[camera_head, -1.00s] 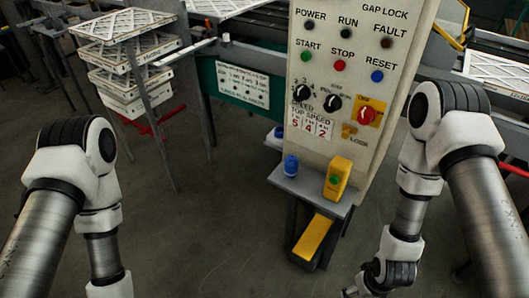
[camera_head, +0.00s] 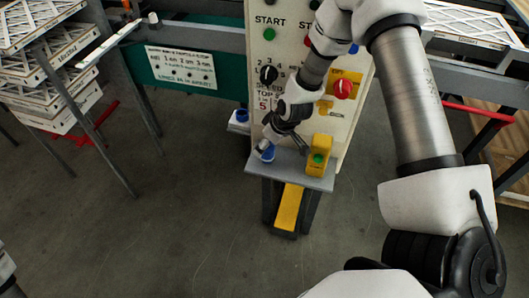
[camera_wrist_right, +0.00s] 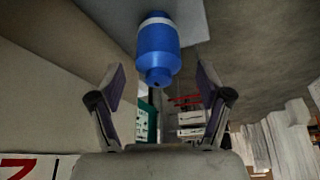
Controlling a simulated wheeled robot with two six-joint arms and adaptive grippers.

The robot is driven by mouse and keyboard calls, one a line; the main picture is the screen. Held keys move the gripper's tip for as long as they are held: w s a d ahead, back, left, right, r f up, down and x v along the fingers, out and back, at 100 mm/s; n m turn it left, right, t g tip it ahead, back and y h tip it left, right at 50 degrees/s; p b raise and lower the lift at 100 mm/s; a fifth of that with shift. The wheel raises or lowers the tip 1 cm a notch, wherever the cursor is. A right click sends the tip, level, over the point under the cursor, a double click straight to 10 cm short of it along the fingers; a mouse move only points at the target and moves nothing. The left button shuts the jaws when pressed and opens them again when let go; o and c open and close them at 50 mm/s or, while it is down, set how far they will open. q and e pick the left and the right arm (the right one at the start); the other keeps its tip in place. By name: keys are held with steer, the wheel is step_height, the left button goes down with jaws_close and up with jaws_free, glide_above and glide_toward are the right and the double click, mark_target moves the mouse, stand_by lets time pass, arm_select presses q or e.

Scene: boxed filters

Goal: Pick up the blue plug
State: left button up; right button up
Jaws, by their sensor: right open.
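The blue plug (camera_head: 267,153) stands on the small grey shelf (camera_head: 300,174) at the foot of the control panel, partly hidden by my right gripper (camera_head: 283,143). In the right wrist view the plug (camera_wrist_right: 158,50) is a blue cylinder with a pale band. It shows ahead of the spread fingers of my right gripper (camera_wrist_right: 160,82), roughly centred between them. My right gripper is open and empty; I see no contact with the plug. My left gripper is out of view.
A yellow block with a green button (camera_head: 319,156) stands on the shelf just right of the plug. The control panel (camera_head: 262,50) rises behind. Another blue item (camera_head: 241,115) sits behind the shelf at left. Stacked filters (camera_head: 50,65) stand far left. The floor in front is clear.

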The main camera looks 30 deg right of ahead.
steer(key=b+x, duration=0.1)
steer(key=x, duration=0.2)
steer(key=shift+w+f, duration=0.15)
steer(key=shift+f, duration=0.1)
steer(key=shift+r, duration=0.1)
steer(key=shift+c, duration=0.3)
steer(key=c, duration=1.3)
steer(key=shift+o, duration=0.2)
steer(key=shift+r, duration=0.15)
